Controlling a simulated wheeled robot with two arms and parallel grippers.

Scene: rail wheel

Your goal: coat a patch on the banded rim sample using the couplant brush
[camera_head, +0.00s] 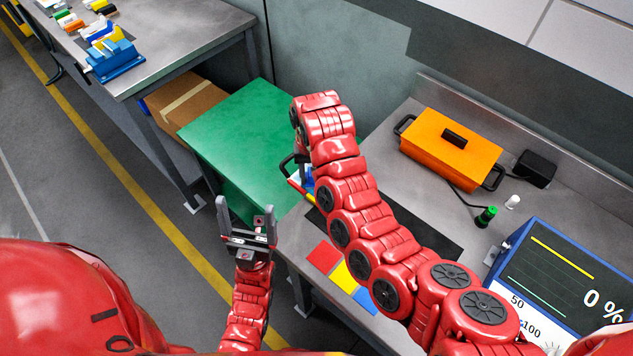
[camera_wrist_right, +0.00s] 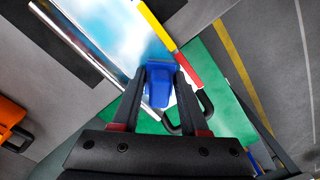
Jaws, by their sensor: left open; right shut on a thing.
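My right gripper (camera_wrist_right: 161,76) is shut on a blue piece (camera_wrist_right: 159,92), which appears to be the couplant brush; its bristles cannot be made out. The banded rim sample (camera_wrist_right: 115,35) shows in the right wrist view as a shiny, pale blue curved surface with red and yellow bands along one edge and a black handle. The brush is close to the sample's banded edge; I cannot tell whether they touch. In the head view my right arm hides most of the sample, leaving a banded edge (camera_head: 300,191) visible. My left gripper (camera_head: 247,212) is open and empty, left of the bench.
Red (camera_head: 323,256), yellow (camera_head: 343,276) and blue (camera_head: 365,299) squares lie at the bench's front. An orange case (camera_head: 449,148), a green-capped probe (camera_head: 486,216) and a blue display unit (camera_head: 560,285) reading 0 % stand right. A green surface (camera_head: 240,140) lies beyond the bench.

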